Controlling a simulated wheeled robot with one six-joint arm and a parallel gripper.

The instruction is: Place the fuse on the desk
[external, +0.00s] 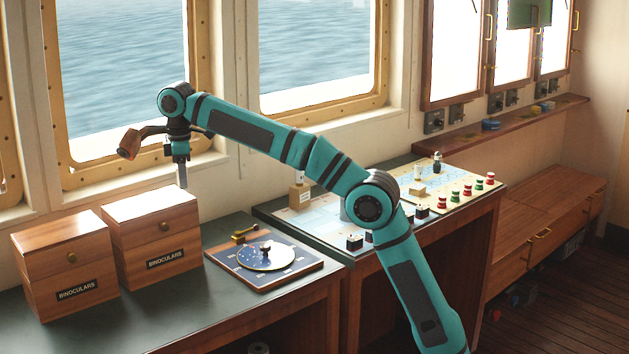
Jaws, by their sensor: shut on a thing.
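My gripper (182,178) points down at the left, in front of the window and above the dark green desk (165,305). It is shut on a small, pale grey upright piece, probably the fuse, though the fingers and the piece are hard to tell apart at this size. The piece is clear of the desk, and in the picture it overlaps the right-hand binoculars box (150,237). The desk has bare green top in front of the boxes.
A second binoculars box (65,265) stands far left. A blue board with a round dial (265,257) lies right of the boxes. A chart table (330,228) beyond carries small blocks and several red and green buttons. A brown-ended handle (130,143) shows beside my wrist.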

